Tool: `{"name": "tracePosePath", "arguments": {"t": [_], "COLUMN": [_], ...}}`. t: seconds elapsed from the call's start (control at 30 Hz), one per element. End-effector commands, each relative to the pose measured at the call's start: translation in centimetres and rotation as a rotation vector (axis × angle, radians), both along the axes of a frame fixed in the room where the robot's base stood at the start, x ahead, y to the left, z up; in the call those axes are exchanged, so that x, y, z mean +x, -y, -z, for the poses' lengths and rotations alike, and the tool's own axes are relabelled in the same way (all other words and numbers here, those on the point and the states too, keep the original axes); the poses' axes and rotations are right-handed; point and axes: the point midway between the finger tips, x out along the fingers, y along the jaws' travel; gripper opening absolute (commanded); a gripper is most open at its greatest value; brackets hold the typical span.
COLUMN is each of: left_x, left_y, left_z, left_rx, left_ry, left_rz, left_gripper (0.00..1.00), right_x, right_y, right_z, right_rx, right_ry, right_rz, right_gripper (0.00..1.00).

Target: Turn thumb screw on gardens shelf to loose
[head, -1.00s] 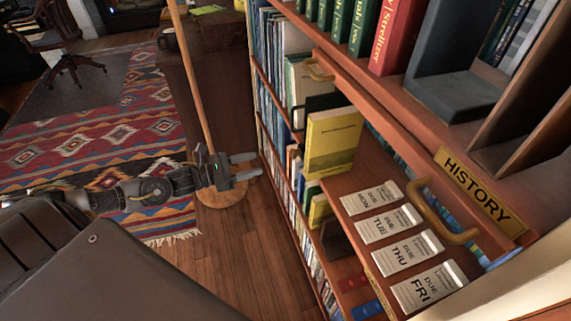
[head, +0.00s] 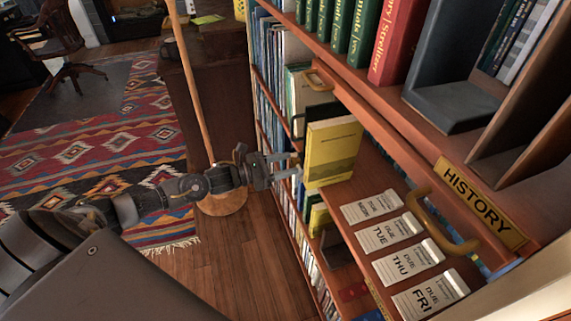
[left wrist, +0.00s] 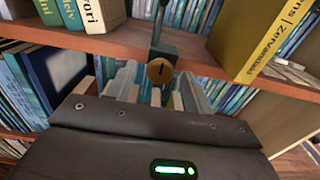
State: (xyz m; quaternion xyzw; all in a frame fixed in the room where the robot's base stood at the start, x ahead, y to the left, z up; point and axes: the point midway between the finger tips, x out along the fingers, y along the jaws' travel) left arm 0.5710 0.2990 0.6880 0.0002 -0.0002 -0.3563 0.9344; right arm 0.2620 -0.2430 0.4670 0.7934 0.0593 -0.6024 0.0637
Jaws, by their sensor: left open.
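A round brass thumb screw (left wrist: 160,71) with a dark mark on its face sits on a dark metal bracket (left wrist: 163,48) at a shelf's front edge in the left wrist view. I cannot pick out the screw in the head view. My left gripper (head: 296,165) is open and empty, at the bookcase front beside the yellow book. In the left wrist view its fingers (left wrist: 160,88) point toward the shelf, one on each side of the screw and a little below it. I cannot tell whether they touch it. No gardens label is readable. My right gripper is out of view.
The yellow book (head: 331,152) stands on a pulled-out shelf with due-date cards (head: 385,233) and a brass handle (head: 441,222). A HISTORY label (head: 484,205) is to the right. A wooden pole (head: 194,85) on a round base stands behind my arm.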

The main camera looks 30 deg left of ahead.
Motion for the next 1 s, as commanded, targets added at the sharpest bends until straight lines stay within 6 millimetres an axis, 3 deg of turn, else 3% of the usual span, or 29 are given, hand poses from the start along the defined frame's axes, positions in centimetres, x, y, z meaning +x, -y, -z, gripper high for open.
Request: {"name": "tracePosePath", "arguments": {"t": [0.3,0.63,1.0], "left_x": [0.16,0.15,0.16], "left_y": [0.14,0.12,0.09], "left_z": [0.05,0.03,0.00], "left_rx": [0.000,0.000,-0.054], "left_ry": [-0.001,-0.001,-0.048], "left_rz": [0.000,0.000,-0.001], "left_gripper": [0.50,0.08,0.08], "right_x": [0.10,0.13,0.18], "right_y": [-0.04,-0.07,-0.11], "right_z": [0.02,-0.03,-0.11], "right_rx": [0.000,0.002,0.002], "right_ry": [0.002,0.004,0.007], "right_rz": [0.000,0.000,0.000], "right_gripper": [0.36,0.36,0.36]}}
